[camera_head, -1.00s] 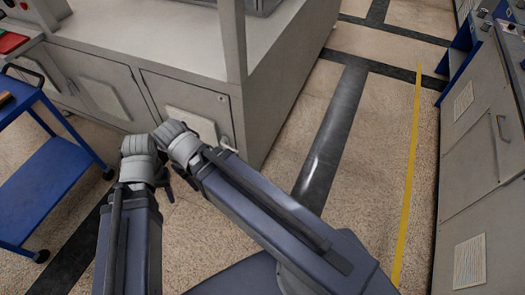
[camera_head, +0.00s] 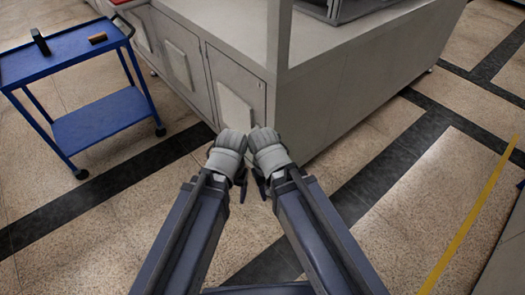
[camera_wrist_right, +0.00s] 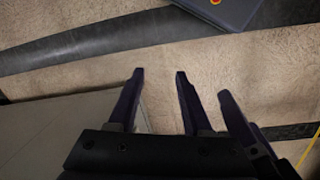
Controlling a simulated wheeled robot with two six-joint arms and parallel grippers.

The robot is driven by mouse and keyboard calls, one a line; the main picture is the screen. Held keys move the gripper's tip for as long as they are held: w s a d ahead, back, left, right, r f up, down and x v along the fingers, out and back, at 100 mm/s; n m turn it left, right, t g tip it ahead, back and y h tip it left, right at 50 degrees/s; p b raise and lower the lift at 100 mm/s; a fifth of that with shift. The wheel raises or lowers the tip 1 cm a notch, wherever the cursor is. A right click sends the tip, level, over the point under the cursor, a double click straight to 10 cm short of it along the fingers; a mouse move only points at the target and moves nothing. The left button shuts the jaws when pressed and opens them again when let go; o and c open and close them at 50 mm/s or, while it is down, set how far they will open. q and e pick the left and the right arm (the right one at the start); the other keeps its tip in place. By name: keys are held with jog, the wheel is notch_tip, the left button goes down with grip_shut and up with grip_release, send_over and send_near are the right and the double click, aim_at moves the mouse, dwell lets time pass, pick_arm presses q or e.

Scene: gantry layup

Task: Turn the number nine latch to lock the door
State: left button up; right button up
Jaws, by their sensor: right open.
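A grey cabinet door (camera_head: 228,75) stands shut in the bench front in the head view, with a pale plate on it. A tiny dark mark near its upper right edge is too small to identify as a latch; no number nine can be read. My left gripper (camera_head: 242,190) and right gripper (camera_head: 261,187) hang side by side in front of the cabinet, fingers downward, apart from the door. My right gripper (camera_wrist_right: 160,76) is open and empty over the floor in the right wrist view. The left gripper's opening cannot be made out.
A blue trolley (camera_head: 100,123) with small items on top stands at the left. A grey post (camera_head: 279,35) rises from the bench corner. Speckled floor with dark strips and a yellow line (camera_head: 470,220) is open at the right. A grey cabinet edge shows at far right.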

notch_tip(320, 180, down, 30)
jog(key=w+d+b, duration=0.2)
jog(key=b, duration=2.5)
jog(key=w+d+f+m+t+h+b, duration=0.2)
jog(key=w+d+f+m+t+b, duration=0.1)
jog(key=w+d+f+b, duration=0.95)
jog(key=w+a+r+n+t+h+b, duration=0.25)
jog(key=w+r+t, duration=0.45)
jog(key=w, duration=0.5)
jog(key=w+a+r+n+t+y, duration=0.1)
jog(key=w+a+r+n+t, duration=0.35)
jog(key=a+r, duration=0.2)
jog(key=w+a+r+n+t+y, duration=0.25)
jog(key=w+a+r+n, duration=0.2)
jog(key=a, duration=0.35)
jog(key=shift+n+t+h, duration=0.4)
jog(key=shift+n, duration=0.05)
jog(key=shift+w+d+b, duration=0.15)
jog(key=shift+w+d, duration=0.1)
jog(key=shift+w, duration=0.95)
jog(key=shift+w+d+b, duration=0.15)
jog(key=shift+w+d, duration=0.1)
jog(key=shift+w, duration=0.95)
jog(key=shift+w+d+b, duration=0.15)
jog(key=shift+w+d, duration=0.1)
jog(key=shift+w, duration=0.95)
